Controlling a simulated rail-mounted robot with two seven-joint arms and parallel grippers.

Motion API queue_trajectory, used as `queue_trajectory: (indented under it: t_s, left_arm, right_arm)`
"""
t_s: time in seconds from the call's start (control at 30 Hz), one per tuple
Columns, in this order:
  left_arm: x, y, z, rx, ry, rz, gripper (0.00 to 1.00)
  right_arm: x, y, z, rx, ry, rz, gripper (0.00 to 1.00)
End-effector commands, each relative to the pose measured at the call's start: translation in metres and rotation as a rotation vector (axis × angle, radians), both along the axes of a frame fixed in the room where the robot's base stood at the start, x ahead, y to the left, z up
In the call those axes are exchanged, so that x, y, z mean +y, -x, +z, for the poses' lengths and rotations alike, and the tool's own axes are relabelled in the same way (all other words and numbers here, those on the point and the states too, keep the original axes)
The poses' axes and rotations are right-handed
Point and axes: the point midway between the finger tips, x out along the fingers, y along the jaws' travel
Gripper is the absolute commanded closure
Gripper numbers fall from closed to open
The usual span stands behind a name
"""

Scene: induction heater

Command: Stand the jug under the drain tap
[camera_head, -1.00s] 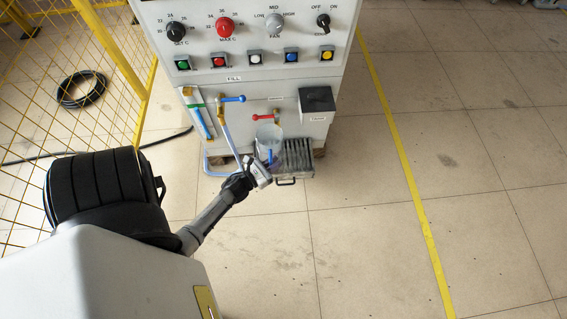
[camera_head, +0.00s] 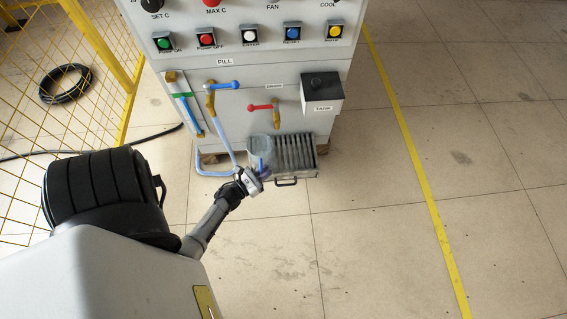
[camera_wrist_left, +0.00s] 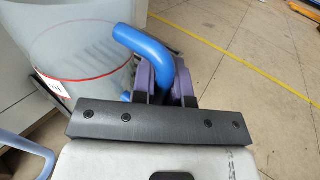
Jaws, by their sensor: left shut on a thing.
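The jug (camera_head: 261,148) is clear and upright, with a blue handle. It is at the left part of the slatted tray (camera_head: 314,160) at the foot of the machine; whether its base touches the tray is hidden. The drain tap (camera_head: 276,110), brass with a red lever, sits just above and slightly right of the jug. My left gripper (camera_head: 262,172) is shut on the jug's handle from the front. In the left wrist view the purple fingers (camera_wrist_left: 166,80) close around the blue handle (camera_wrist_left: 146,46), and the jug (camera_wrist_left: 75,50) shows a red line. My right gripper is out of view.
The machine front carries a blue-lever fill tap (camera_head: 225,85), a sight tube (camera_head: 191,112) and a dark tank box (camera_head: 320,88). A blue hose (camera_head: 210,173) runs low at the left. A yellow mesh fence (camera_head: 60,120) stands left. Floor at right is clear.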

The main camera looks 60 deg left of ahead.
Motion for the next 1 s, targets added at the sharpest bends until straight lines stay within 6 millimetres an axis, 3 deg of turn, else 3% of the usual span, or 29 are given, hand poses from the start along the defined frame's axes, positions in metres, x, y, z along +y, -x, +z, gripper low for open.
queue_trajectory:
  t_s: [0.1,0.3,0.77,1.0]
  left_arm:
    - [0.007,-0.029,-0.002,-0.002,-0.004,-0.001,1.00]
    - [0.014,-0.060,-0.001,-0.002,-0.001,0.000,1.00]
    - [0.020,-0.088,-0.001,-0.001,-0.001,-0.001,1.00]
    - [0.019,-0.086,-0.036,0.001,0.001,0.001,1.00]
  right_arm:
    - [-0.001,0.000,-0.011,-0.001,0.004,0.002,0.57]
    - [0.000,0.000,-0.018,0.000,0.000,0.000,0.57]
    - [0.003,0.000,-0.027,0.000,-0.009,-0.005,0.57]
    - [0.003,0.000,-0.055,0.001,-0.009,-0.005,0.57]
